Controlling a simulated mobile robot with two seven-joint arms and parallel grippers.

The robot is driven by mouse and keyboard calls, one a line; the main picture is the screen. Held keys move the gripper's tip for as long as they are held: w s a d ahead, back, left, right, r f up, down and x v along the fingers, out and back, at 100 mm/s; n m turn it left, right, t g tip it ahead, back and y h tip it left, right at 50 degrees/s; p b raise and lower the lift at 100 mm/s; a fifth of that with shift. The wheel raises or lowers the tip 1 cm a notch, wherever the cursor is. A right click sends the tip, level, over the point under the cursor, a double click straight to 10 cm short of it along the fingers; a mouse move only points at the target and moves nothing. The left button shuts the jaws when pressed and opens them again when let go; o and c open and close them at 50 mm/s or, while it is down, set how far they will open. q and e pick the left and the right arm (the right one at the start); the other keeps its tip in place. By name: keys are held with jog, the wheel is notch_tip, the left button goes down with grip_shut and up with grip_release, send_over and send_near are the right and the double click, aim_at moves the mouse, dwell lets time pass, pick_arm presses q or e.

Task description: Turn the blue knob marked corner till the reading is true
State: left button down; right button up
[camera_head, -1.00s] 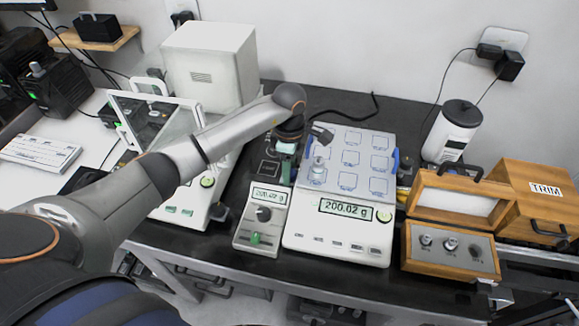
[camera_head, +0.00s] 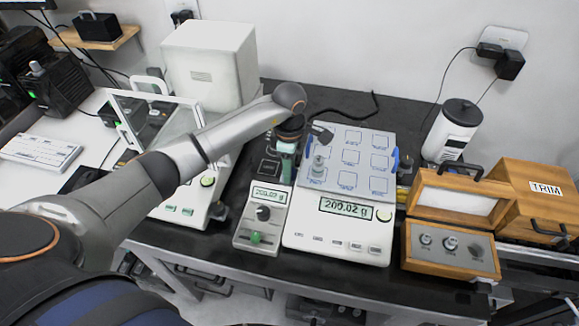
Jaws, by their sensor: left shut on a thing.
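A white balance with a display (camera_head: 345,209) reading about 200.02 g stands on the dark table. Its pale blue pan (camera_head: 345,182) is marked with squares, and a small grey weight (camera_head: 318,167) stands near the pan's left side. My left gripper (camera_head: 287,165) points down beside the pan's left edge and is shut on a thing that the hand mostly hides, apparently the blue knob. I cannot read a corner mark. A small unit (camera_head: 262,240) in front has a second display (camera_head: 269,194), also about 200.02 g. My right gripper is not in view.
A wooden box with small knobs (camera_head: 452,246) and a TRIM box (camera_head: 535,195) stand at the right. A white canister (camera_head: 451,133) is behind them. A glass-shielded balance (camera_head: 160,120) and a large white box (camera_head: 211,65) stand left. The table behind the pan is mostly clear.

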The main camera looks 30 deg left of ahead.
pick_arm(q)
jog(key=n, duration=0.4)
jog(key=shift+n, duration=0.4)
jog(key=c, duration=0.7)
grip_release()
jog(key=shift+c, duration=0.2)
jog(key=shift+r, duration=0.1)
notch_tip(320, 180, up, 12)
jog(key=b, duration=0.1)
jog(key=shift+r+b, duration=0.25)
jog(key=shift+b, duration=0.05)
